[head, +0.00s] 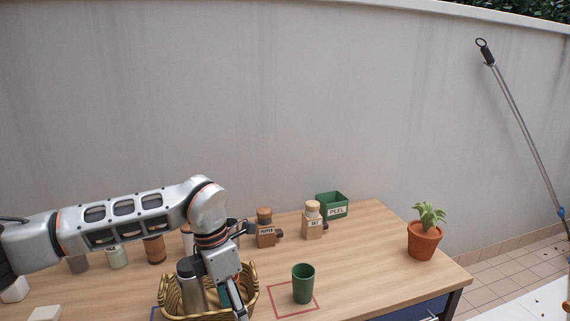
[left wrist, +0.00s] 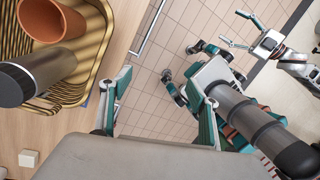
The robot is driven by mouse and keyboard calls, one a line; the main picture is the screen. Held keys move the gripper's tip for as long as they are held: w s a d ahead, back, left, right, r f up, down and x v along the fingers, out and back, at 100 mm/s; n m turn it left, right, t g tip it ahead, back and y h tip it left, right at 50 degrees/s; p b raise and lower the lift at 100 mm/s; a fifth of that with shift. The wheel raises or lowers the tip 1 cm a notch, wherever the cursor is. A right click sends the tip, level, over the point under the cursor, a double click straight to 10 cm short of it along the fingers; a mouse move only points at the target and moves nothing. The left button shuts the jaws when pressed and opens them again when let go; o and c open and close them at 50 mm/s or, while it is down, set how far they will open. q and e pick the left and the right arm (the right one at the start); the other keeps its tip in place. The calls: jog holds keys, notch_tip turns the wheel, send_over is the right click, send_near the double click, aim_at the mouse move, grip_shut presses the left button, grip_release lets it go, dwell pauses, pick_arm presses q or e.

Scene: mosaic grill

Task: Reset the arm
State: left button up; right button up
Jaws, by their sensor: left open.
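My left arm (head: 130,218) comes in from the left over the table and bends down at the wrist. My left gripper (left wrist: 165,108) is open, with nothing between its fingers in the left wrist view. In the head view it hangs low in front of the wicker basket (head: 254,297), its fingertips cut off by the bottom edge. The basket (left wrist: 97,62) is left of the fingers in the left wrist view. My right gripper (left wrist: 238,30) shows small at the top of that view, fingers apart and empty, over the tiled floor.
The basket holds a dark-lidded metal cylinder (left wrist: 35,72) and a terracotta cup (left wrist: 52,20). A green cup (head: 303,284) stands in a red square. Pepper (head: 265,230) and salt (head: 312,222) holders, a green peel bin (head: 333,206) and a potted plant (head: 424,240) stand farther back.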

pick_arm(q)
jog(key=s+d+f+g+h, duration=0.1)
jog(key=s+d+g+h, duration=0.1)
jog(key=s+d+h, duration=0.5)
jog(key=s+d+f+g+h, duration=0.15)
jog(key=s+d, duration=0.35)
jog(key=d, duration=0.6)
jog(key=s+d+r+n+h, duration=0.2)
jog(key=d+r+n+h, duration=0.4)
jog(key=r+h, duration=0.2)
jog(key=w+a+n+t+h, duration=0.2)
jog(key=w+a+n+t, duration=0.5)
jog(key=n+t, duration=0.75)
jog(key=w+a+f+n+t+y, duration=0.4)
jog(key=a+f+n+t+y, duration=0.2)
jog(key=a+f+n+y, duration=0.4)
jog(key=s+a+f+n+g+y, duration=0.1)
jog(key=s+a+f+n, duration=0.3)
jog(key=f, duration=0.4)
jog(key=s+a+f+n+g+y, duration=0.2)
jog(key=s+a+f+n+y, duration=0.2)
jog(key=s+a+f, duration=0.2)
jog(key=s+a+f+n+g+y, duration=0.2)
jog(key=s+a+f+n, duration=0.2)
jog(key=f, duration=0.7)
jog(key=shift+s+a+y, duration=0.35)
jog(key=shift+s+a, duration=0.25)
jog(key=shift+a, duration=0.5)
